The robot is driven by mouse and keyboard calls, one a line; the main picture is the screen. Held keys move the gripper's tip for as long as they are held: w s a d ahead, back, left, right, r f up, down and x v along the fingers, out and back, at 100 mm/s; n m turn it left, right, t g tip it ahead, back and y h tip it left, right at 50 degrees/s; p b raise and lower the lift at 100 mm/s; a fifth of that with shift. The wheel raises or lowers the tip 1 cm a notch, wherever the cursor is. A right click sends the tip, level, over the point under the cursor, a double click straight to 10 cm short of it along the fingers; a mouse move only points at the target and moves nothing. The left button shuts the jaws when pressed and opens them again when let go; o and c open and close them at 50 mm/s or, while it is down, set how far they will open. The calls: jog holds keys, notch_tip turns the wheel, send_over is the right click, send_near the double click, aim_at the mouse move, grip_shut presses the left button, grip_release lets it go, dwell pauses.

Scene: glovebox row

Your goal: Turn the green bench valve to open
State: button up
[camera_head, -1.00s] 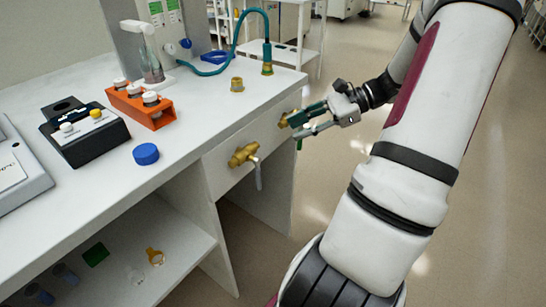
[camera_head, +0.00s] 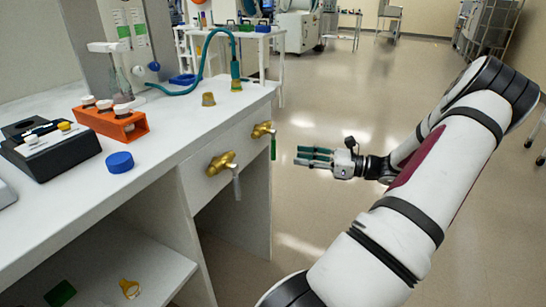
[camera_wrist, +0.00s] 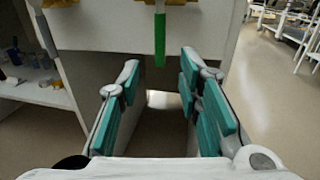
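The green bench valve is a brass body (camera_head: 263,130) on the bench's front panel with a green lever (camera_head: 273,148) hanging straight down. In the wrist view the green lever (camera_wrist: 160,38) hangs at top centre, beyond the fingertips and between them sideways. My gripper (camera_head: 302,156) is open and empty, in free air to the right of the lever and apart from it. In the wrist view the fingers of my gripper (camera_wrist: 160,70) are spread wide, with teal pads facing each other.
A second brass valve (camera_head: 220,164) with a pale lever (camera_head: 237,186) sits nearer on the same panel. The bench top (camera_head: 175,140) holds an orange rack (camera_head: 110,122), a blue cap (camera_head: 119,162) and a teal hose (camera_head: 195,85). Clear floor (camera_head: 350,105) lies right of the bench.

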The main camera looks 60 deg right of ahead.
aim_at(274, 153)
jog(key=b+x, duration=0.2)
jog(key=x, duration=0.7)
jog(key=shift+w+f+b, duration=0.1)
jog(key=shift+w+b, duration=0.1)
jog(key=shift+b, duration=0.1)
grip_shut()
